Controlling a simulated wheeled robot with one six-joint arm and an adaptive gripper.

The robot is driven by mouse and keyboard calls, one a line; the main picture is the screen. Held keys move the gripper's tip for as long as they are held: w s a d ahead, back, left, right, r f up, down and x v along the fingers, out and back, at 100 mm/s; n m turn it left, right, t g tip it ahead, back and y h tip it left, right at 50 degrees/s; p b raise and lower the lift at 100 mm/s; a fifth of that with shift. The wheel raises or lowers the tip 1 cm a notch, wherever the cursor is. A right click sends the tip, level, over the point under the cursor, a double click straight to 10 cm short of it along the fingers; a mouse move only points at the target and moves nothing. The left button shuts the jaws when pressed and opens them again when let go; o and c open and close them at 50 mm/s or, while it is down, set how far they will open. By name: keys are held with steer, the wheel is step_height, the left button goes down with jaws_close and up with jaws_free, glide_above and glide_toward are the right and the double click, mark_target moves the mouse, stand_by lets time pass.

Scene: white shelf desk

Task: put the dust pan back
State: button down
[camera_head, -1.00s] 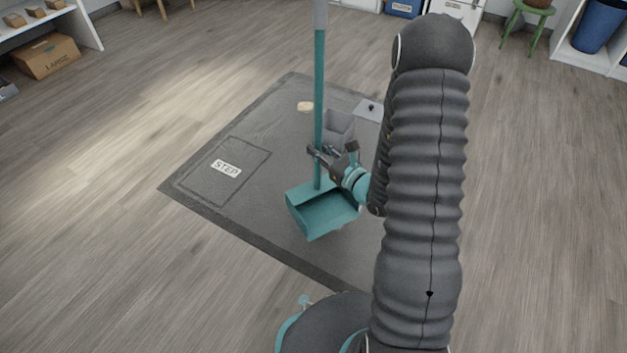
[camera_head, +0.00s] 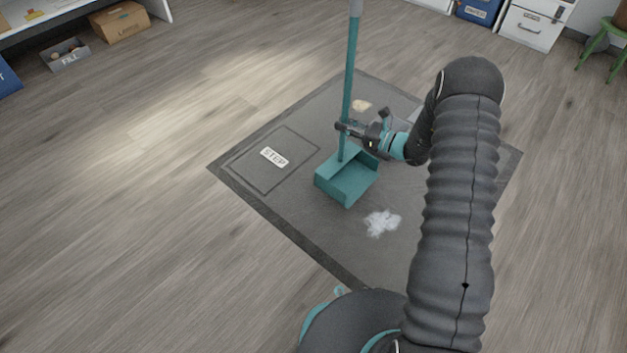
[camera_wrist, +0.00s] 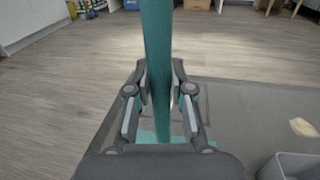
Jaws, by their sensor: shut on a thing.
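The teal dust pan (camera_head: 346,184) has a long upright teal handle (camera_head: 349,85) with a grey top end. My gripper (camera_head: 345,128) is shut on the lower part of the handle in the head view. In the wrist view the handle (camera_wrist: 157,60) stands between the two fingers of my gripper (camera_wrist: 160,92). The pan hangs or rests over the dark mat (camera_head: 300,205); I cannot tell whether it touches. The pan's tray is mostly hidden in the wrist view.
A white pile of debris (camera_head: 382,222) lies on the mat in front of the pan. A beige piece (camera_head: 361,106) lies behind it. A STEP label (camera_head: 274,157) marks a square on the mat's left. A grey bin (camera_wrist: 288,167) shows at the wrist view's lower right.

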steer(key=a+f+b, duration=0.1)
steer(key=a+f, duration=0.9)
steer(key=a, duration=0.1)
steer(key=shift+s+f+b, duration=0.3)
steer(key=shift+s+b, duration=0.05)
steer(key=shift+f, duration=0.2)
steer(key=c, duration=1)
jaws_free()
steer(key=shift+c, duration=0.2)
